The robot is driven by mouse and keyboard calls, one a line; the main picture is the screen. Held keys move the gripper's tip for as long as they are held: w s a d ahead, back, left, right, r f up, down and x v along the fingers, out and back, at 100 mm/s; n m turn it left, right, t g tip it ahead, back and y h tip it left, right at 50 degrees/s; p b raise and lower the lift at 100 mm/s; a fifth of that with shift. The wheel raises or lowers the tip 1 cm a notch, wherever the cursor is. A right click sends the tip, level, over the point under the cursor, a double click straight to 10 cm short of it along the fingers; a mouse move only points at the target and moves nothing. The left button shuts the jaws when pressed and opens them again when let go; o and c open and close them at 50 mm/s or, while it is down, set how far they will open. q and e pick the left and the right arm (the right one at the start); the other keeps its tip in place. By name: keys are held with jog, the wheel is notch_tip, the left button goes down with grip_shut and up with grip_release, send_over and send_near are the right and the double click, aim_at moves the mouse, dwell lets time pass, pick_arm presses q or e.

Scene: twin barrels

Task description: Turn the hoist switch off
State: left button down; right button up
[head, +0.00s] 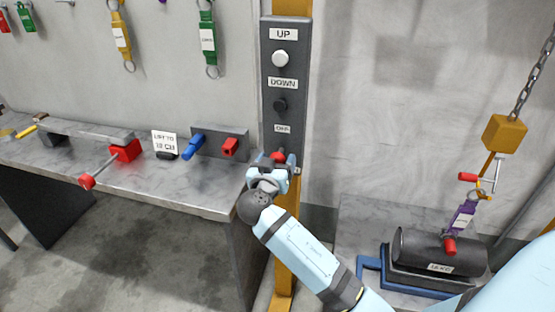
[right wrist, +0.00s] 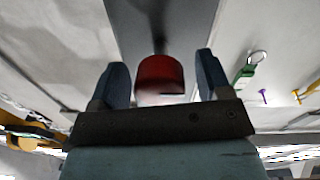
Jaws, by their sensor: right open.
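The hoist switch panel (head: 268,62) is a dark box on a yellow post. It has a white UP button (head: 280,58), a dark DOWN button (head: 280,105) and an OFF label (head: 283,129). Below that label is a red switch (head: 279,155), partly hidden by my right gripper (head: 275,166). In the right wrist view the red switch (right wrist: 160,75) sits between the two spread fingers of my right gripper (right wrist: 161,78), with gaps on both sides. The gripper is open around it. My left gripper is not in view.
A workbench (head: 200,190) at left carries a red vise (head: 125,150), blue and red handles and a small sign (head: 164,143). At right a dark cylinder (head: 440,250) rests on a blue frame (head: 372,263) below a yellow hoist block (head: 504,134) on a chain.

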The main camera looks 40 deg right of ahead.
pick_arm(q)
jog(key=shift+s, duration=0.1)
pick_arm(e)
jog(key=shift+c, duration=0.4)
jog(key=c, duration=0.8)
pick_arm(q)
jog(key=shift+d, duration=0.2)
pick_arm(e)
jog(key=shift+c, duration=0.2)
